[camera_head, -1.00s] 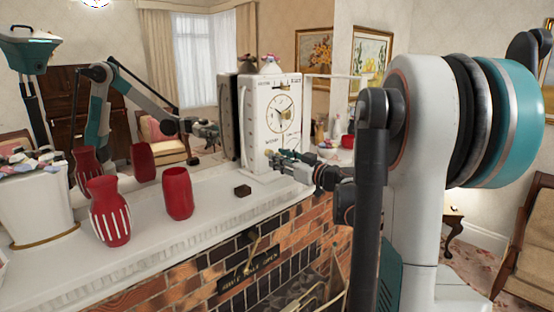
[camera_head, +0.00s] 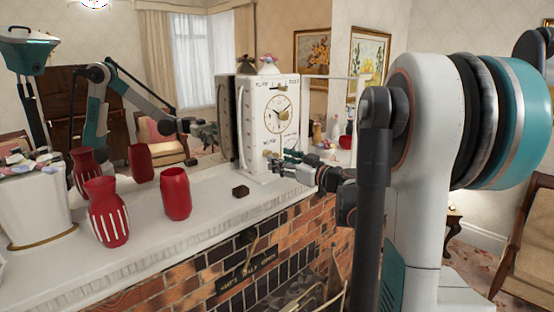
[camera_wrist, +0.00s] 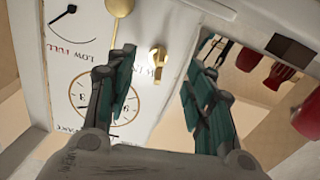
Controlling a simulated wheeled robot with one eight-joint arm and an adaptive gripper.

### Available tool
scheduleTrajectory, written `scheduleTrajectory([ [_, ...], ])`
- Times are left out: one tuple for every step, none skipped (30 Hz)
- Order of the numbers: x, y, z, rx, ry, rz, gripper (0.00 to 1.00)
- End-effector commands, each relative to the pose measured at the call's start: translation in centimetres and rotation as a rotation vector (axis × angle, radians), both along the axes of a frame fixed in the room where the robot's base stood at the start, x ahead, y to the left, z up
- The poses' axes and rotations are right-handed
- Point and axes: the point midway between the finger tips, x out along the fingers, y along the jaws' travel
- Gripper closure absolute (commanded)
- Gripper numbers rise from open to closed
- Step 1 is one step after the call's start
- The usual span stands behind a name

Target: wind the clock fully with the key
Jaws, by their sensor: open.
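The white clock (camera_head: 254,125) stands upright on the mantel, with a round dial on its front. In the wrist view its face (camera_wrist: 88,65) appears upside down, with a gauge marked LOW and FULL. A gold key (camera_wrist: 157,62) sits on the clock face. My gripper (camera_head: 281,160) is at the lower front of the clock. In the wrist view its two dark green fingers (camera_wrist: 166,58) are spread apart, with the key showing in the gap between them. I cannot tell whether either finger touches the key.
Red vases (camera_head: 107,212) and a white planter (camera_head: 36,207) stand on the mantel (camera_head: 150,232) to the left. A small dark block (camera_head: 241,191) lies before the clock. A mirror behind reflects the clock, vases and my arm. The brick fireplace (camera_head: 190,282) is below.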

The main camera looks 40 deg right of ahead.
Motion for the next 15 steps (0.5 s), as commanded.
scheduleTrajectory([
  [-0.3,-0.1,0.0,0.000,0.000,-0.001,0.52],
  [-0.5,-0.1,0.0,0.000,0.000,-0.002,0.52],
  [-0.7,-0.1,0.0,0.000,0.000,-0.002,0.52],
  [-0.9,-0.2,0.0,0.000,0.000,-0.002,0.52],
  [-1.1,-0.2,0.0,0.000,0.000,-0.003,0.52],
  [-1.3,-0.2,0.0,0.000,0.000,-0.002,0.52],
  [-1.5,-0.2,0.0,0.000,0.000,-0.002,0.52],
  [-1.6,-0.2,0.0,0.000,0.000,-0.002,0.52],
  [-1.8,-0.2,0.0,0.000,0.000,-0.001,0.52],
  [-2.0,-0.2,0.0,0.000,0.000,-0.001,0.52],
  [-2.1,-0.2,0.0,0.000,0.000,-0.001,0.52],
  [-2.4,-0.2,0.0,0.000,0.000,-0.001,0.52],
  [-2.5,-0.3,0.0,0.000,0.000,-0.002,0.52],
  [-2.7,-0.3,0.0,0.000,0.000,-0.002,0.52],
  [-2.9,-0.3,0.0,0.000,0.000,-0.003,0.52],
])
